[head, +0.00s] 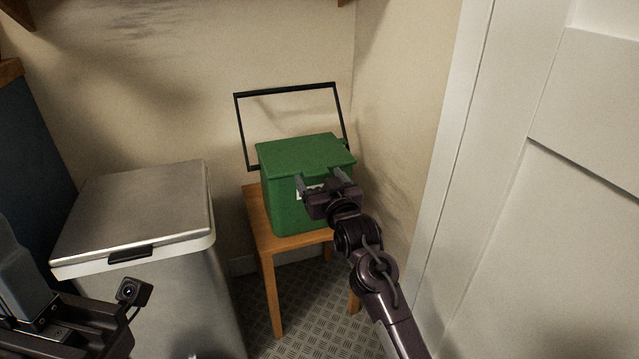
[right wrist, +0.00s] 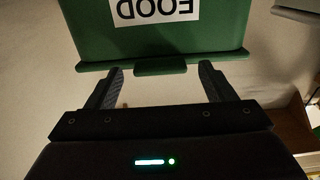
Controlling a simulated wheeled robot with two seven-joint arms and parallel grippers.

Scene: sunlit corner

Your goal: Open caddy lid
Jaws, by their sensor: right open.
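The green caddy (head: 284,205) stands on a small wooden stool in the corner. Its green lid (head: 303,149) lies flat and shut on top. The thin black handle (head: 287,91) stands upright behind the lid. My right gripper (head: 319,180) is open at the caddy's front, just under the lid's front edge. In the right wrist view the caddy appears upside down with a white FOOD label (right wrist: 155,10), and the lid's front tab (right wrist: 160,69) lies between the open fingertips; I cannot tell whether they touch it. My left gripper (head: 65,325) shows only in part at lower left, its fingertips hidden.
A steel bin (head: 140,205) with a closed lid stands left of the stool (head: 265,243). A white panelled door (head: 560,200) is close on the right. Walls meet behind the caddy. Patterned floor (head: 300,300) shows below the stool.

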